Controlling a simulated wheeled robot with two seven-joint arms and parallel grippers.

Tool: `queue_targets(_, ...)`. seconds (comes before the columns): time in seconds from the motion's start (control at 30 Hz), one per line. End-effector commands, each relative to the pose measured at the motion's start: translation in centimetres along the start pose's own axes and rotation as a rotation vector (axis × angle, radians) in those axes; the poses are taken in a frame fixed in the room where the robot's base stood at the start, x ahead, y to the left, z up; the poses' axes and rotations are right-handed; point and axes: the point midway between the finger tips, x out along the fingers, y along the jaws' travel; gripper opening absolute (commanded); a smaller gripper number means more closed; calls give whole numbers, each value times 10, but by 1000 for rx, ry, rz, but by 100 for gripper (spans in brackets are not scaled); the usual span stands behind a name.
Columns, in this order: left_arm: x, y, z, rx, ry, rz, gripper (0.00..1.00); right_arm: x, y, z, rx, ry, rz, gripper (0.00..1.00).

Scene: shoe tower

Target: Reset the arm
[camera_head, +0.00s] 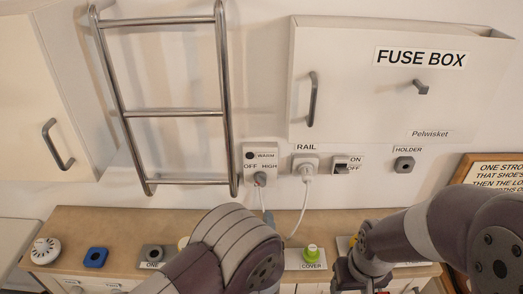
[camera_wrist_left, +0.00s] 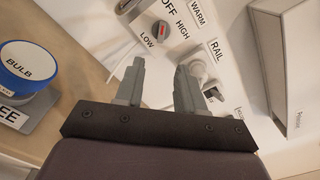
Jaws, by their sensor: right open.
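My left arm (camera_head: 232,250) comes up from the bottom middle of the head view, and its own bulk hides its gripper there. In the left wrist view my left gripper (camera_wrist_left: 160,70) has its two grey fingers apart with nothing between them, in front of the wall with the dial and rail socket. My right arm (camera_head: 430,230) reaches in from the right. My right gripper (camera_head: 358,278) points down near the front right of the wooden counter (camera_head: 120,222); it is open, and its fingertips are partly cut off by the frame's bottom.
A metal ladder rail (camera_head: 170,113) and the fuse box (camera_head: 380,80) are on the wall. The dial (camera_head: 260,178) and rail plug (camera_head: 306,168) have cables hanging down. A blue BULB jar (camera_wrist_left: 28,65) shows in the left wrist view.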

Motion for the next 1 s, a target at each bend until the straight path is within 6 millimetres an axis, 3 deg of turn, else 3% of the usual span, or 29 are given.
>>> queue_targets(0.07, 2, 1, 1, -18, 6, 7, 38, 0, 0, 0, 0, 0, 0, 57)
queue_targets(0.17, 14, 9, 4, -210, 77, 87, 38, 0, 0, 0, 0, 0, 0, 57)
queue_targets(0.3, 23, 40, 22, -841, 231, 444, 38, 0, 0, 0, 0, 0, 0, 57)
queue_targets(0.37, 9, 57, 35, -1130, 236, 672, 38, 0, 0, 0, 0, 0, 0, 57)
queue_targets(0.43, -21, 77, 55, -1409, 155, 952, 38, 0, 0, 0, 0, 0, 0, 57)
queue_targets(0.53, -75, 103, 86, -1672, -93, 1304, 38, 0, 0, 0, 0, 0, 0, 57)
queue_targets(0.6, -111, 116, 105, -1773, -303, 1473, 38, 0, 0, 0, 0, 0, 0, 57)
queue_targets(0.7, -145, 127, 123, -1831, -534, 1603, 38, 0, 0, 0, 0, 0, 0, 57)
queue_targets(0.8, -159, 130, 129, -1846, -636, 1647, 38, 0, 0, 0, 0, 0, 0, 57)
queue_targets(1.0, -161, 130, 129, -1846, -647, 1654, 38, 0, 0, 0, 0, 0, 0, 57)
